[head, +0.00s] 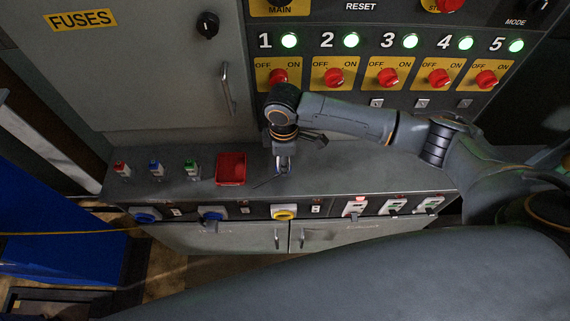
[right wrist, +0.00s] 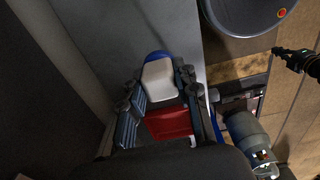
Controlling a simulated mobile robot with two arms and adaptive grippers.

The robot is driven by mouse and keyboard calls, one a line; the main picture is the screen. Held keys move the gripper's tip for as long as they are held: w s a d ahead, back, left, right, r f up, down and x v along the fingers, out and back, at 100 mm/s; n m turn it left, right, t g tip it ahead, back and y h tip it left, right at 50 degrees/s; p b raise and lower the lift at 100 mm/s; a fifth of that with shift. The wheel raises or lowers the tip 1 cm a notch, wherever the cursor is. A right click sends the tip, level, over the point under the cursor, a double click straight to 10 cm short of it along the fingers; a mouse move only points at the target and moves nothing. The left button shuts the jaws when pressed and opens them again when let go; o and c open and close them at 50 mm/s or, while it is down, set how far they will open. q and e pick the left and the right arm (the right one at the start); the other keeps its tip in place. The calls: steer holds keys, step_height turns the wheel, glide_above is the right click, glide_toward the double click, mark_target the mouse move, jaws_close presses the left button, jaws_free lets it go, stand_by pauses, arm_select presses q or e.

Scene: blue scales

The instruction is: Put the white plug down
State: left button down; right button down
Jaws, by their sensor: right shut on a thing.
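The white plug (right wrist: 160,82), a pale block with a blue end, sits between the fingers of my right gripper (right wrist: 163,98) in the right wrist view. The gripper is shut on it. In the head view my right gripper (head: 283,168) points down over the grey counter top, just right of the red tray (head: 231,169). The plug is mostly hidden by the fingers there. I cannot tell whether it touches the counter. The red tray also shows behind the fingers in the right wrist view (right wrist: 168,124).
Red (head: 121,169), blue (head: 155,168) and green (head: 191,168) topped plugs stand left of the tray. A panel of red switches (head: 334,77) rises behind. The counter right of my gripper looks clear.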

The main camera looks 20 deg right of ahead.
arm_select(q)
steer(key=shift+s+r, duration=0.1)
steer(key=shift+s, duration=0.4)
arm_select(e)
steer(key=shift+w+d+f, duration=0.1)
steer(key=shift+d+f, duration=0.1)
steer(key=shift+f, duration=1.5)
steer(key=shift+f, duration=0.1)
steer(key=c, duration=1)
jaws_free()
arm_select(q)
steer(key=shift+f+b, duration=0.45)
steer(key=shift+f, duration=0.05)
arm_select(e)
step_height(320, 180, up, 12)
steer(key=shift+r, duration=0.1)
arm_select(q)
steer(key=shift+w, duration=0.1)
